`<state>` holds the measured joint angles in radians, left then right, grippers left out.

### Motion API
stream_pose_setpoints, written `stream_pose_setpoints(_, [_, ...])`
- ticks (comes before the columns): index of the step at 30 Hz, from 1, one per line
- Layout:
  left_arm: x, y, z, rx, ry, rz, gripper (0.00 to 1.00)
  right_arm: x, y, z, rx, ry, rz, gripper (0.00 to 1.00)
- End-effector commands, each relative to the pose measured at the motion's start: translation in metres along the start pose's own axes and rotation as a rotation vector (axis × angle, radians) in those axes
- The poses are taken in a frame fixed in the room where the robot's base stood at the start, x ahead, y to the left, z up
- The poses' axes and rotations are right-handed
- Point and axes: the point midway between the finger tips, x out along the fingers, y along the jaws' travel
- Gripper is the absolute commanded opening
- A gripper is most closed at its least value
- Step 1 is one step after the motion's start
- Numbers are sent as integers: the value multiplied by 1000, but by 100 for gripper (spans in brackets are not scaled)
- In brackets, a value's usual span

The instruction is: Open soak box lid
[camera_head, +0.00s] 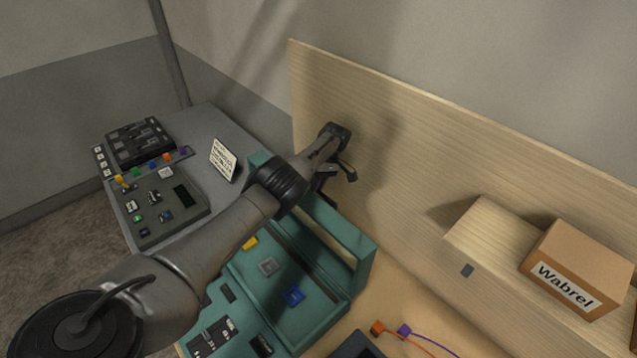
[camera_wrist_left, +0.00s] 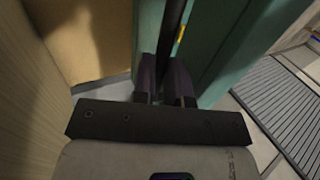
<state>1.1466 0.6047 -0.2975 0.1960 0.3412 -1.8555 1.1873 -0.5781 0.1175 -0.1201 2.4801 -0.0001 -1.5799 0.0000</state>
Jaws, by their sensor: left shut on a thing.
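The soak box (camera_head: 305,322) is a teal case at bottom center in the head view, with small yellow, grey and blue modules inside. Its teal lid (camera_head: 364,262) stands raised along the back side, and the inside of the box shows. My left arm crosses over the box and hides part of it and the lid. My left gripper (camera_head: 326,186) is at the lid's far upper edge. In the left wrist view, the left gripper (camera_wrist_left: 166,84) is shut on a dark bar (camera_wrist_left: 174,30) beside the teal lid surface (camera_wrist_left: 222,45). My right gripper is out of view.
A wooden back panel (camera_head: 420,130) stands close behind the gripper. A grey console (camera_head: 160,205) with switches is at left, with a white label card (camera_head: 223,158). A cardboard Wabrel box (camera_head: 580,268) sits on a wooden shelf at right. Orange and purple cables (camera_head: 430,341) lie in front.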

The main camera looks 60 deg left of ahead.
Motion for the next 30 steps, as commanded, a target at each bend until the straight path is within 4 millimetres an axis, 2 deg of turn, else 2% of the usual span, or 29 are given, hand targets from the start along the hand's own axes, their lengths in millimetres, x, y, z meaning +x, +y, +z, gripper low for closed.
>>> stream_pose_setpoints(8, [3,-1,-1,-6,-1,-8,0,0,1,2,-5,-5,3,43])
stream_pose_setpoints(9, [3,-1,-1,-6,-1,-8,14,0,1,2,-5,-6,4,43])
stream_pose_setpoints(17, [1,-1,-1,-3,-1,-3,39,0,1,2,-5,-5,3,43])
stream_pose_setpoints(26, [-1,-1,0,-1,-1,-1,39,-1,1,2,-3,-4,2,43])
stream_pose_setpoints(30, [-9,-6,-1,-2,-2,0,39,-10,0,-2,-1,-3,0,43])
